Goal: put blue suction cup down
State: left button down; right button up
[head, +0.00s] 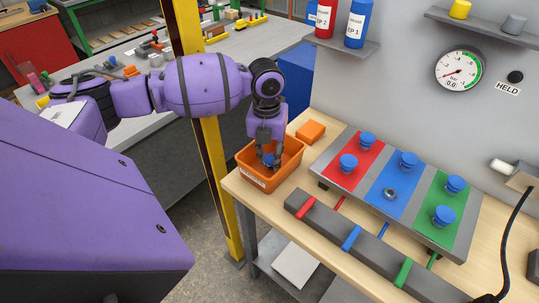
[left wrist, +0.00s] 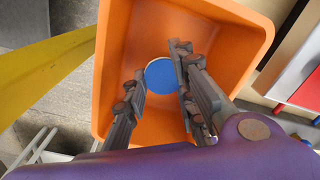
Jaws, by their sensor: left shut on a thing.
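My left gripper (head: 267,150) points down into the orange bin (head: 285,172) at the left end of the wooden table. It is shut on a blue suction cup (head: 268,160), which is low between the fingers. In the left wrist view the cup's round blue face (left wrist: 160,76) shows between the fingertips, inside the bin's walls (left wrist: 112,65). I cannot tell whether the cup touches the bin floor. My right gripper is not in view.
A board with red, blue and green panels (head: 360,200) stands right of the bin and carries several blue cups. The blue panel has a bare metal fitting (head: 390,194). A grey bar (head: 330,222) with coloured levers lies in front. An orange block (head: 311,131) sits behind the bin.

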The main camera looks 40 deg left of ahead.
aim_at(269, 158)
pick_arm(q)
jog(key=c, duration=1.4)
grip_release()
jog(key=shift+f, duration=0.1)
jog(key=shift+c, duration=0.2)
jog(key=shift+r, duration=0.25)
notch_tip(269, 158, up, 8)
jog(key=p, duration=0.3)
jog(key=shift+w+a+f, duration=0.1)
jog(key=shift+f, duration=0.15)
jog(key=r+p, duration=0.1)
jog(key=r, duration=0.1)
jog(key=r+p, duration=0.1)
jog(key=r, duration=0.1)
jog(key=shift+s+a+r, duration=0.1)
jog(key=shift+s+r, duration=0.05)
jog(key=shift+s, duration=0.05)
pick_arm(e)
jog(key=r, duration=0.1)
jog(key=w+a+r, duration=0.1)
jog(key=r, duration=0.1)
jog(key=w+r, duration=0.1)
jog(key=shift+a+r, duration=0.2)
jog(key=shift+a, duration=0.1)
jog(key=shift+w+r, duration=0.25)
